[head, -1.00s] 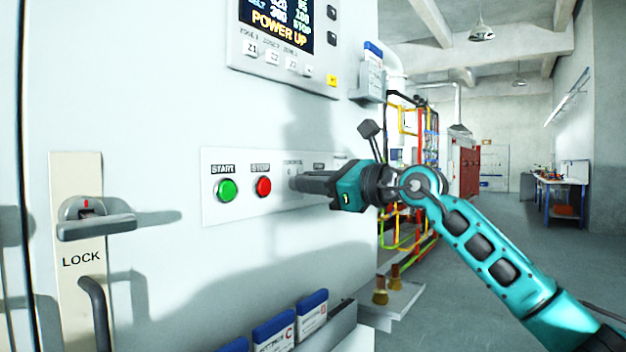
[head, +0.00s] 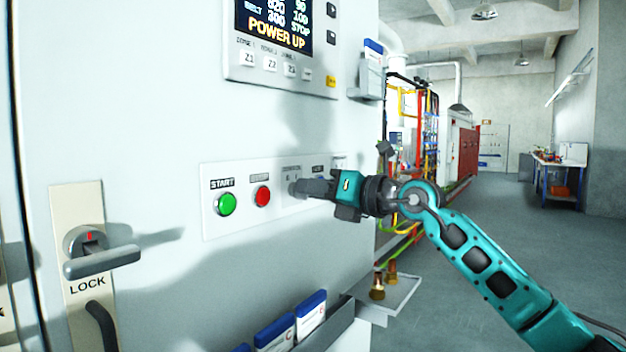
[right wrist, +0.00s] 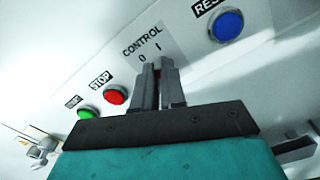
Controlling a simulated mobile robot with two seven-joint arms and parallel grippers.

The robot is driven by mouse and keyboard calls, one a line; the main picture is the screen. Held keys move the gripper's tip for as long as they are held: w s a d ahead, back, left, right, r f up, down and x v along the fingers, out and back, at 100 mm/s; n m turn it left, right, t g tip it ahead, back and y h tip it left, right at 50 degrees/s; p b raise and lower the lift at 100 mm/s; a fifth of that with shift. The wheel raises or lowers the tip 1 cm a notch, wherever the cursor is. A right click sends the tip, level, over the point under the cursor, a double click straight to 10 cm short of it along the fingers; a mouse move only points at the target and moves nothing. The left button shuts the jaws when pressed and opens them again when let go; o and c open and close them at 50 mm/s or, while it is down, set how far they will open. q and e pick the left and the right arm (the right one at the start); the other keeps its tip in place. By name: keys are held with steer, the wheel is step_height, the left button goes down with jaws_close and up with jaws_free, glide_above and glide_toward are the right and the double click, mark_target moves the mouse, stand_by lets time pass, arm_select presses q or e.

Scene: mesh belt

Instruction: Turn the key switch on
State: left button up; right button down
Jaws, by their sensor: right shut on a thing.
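The key switch sits under the CONTROL label (right wrist: 142,40) with its 0 and I marks, on the button panel (head: 212,168). My right gripper (head: 298,188) is at that spot, reaching in from the right. In the right wrist view its two fingers (right wrist: 159,85) are close together and shut on the key, just below the 0 and I marks. The fingers hide almost all of the key and switch, so I cannot tell which mark the key points to. My left gripper is not in view.
A green START button (head: 225,204) and a red STOP button (head: 262,196) lie left of the gripper; a blue button (right wrist: 227,25) lies right of the switch. A lever handle (head: 102,262) sticks out at left. A document rack (head: 338,322) and a small shelf (head: 392,298) jut out below.

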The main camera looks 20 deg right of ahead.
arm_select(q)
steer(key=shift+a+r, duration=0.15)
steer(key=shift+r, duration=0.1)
arm_select(e)
steer(key=shift+m, duration=0.4)
arm_select(q)
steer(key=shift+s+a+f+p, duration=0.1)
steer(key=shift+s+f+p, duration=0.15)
steer(key=shift+p, duration=0.1)
arm_select(e)
steer(key=shift+f, duration=0.1)
steer(key=c, duration=1.2)
jaws_free()
arm_select(q)
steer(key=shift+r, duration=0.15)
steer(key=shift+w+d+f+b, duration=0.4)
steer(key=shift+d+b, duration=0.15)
steer(key=shift+b, duration=0.6)
arm_select(e)
steer(key=v, duration=1.3)
